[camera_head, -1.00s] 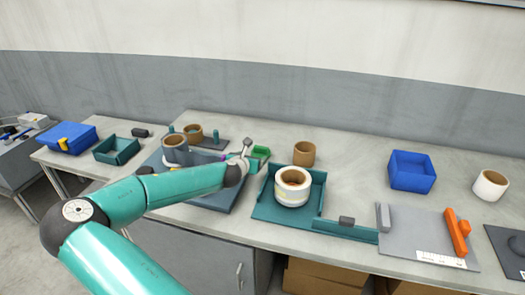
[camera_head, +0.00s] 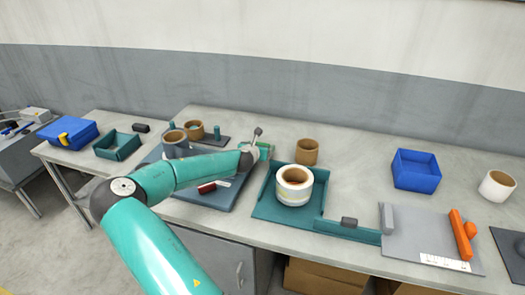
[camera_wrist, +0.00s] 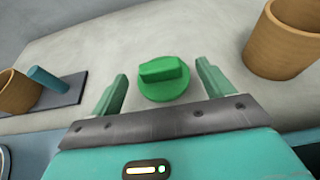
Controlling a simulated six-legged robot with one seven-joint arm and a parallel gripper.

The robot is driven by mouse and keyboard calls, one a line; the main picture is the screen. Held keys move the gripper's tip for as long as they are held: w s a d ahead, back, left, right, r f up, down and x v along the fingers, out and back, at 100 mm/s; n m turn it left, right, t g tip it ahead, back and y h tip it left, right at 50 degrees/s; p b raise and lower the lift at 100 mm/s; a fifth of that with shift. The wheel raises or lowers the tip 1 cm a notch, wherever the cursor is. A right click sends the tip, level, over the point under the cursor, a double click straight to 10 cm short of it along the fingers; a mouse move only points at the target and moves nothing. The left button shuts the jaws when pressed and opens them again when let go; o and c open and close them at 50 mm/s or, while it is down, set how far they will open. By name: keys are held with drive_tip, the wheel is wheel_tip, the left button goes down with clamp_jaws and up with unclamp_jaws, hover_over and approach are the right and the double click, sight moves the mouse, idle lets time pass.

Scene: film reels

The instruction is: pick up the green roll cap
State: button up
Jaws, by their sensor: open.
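The green roll cap (camera_wrist: 164,80) is a round green disc with a raised grip bar on top. In the wrist view it lies on the pale bench top, ahead of my gripper (camera_wrist: 163,88) and centred between its two green fingers. The fingers are apart and empty; I cannot tell the remaining distance to the cap. In the head view my gripper (camera_head: 262,148) is over the bench, left of the teal tray, and my arm hides most of the cap.
A cardboard core (camera_wrist: 285,42) stands close on the right in the wrist view. Another core (camera_wrist: 14,92) and a dark plate with a teal peg (camera_wrist: 46,79) are at left. A teal tray (camera_head: 262,208) holds a white roll (camera_head: 294,187). A blue bin (camera_head: 415,172) stands further right.

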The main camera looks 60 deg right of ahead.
drive_tip(key=x, duration=0.5)
drive_tip(key=shift+w+d, duration=0.1)
drive_tip(key=shift+d, duration=0.1)
drive_tip(key=shift+r, duration=0.1)
drive_tip(key=shift+c, duration=0.2)
drive_tip(key=c, duration=1)
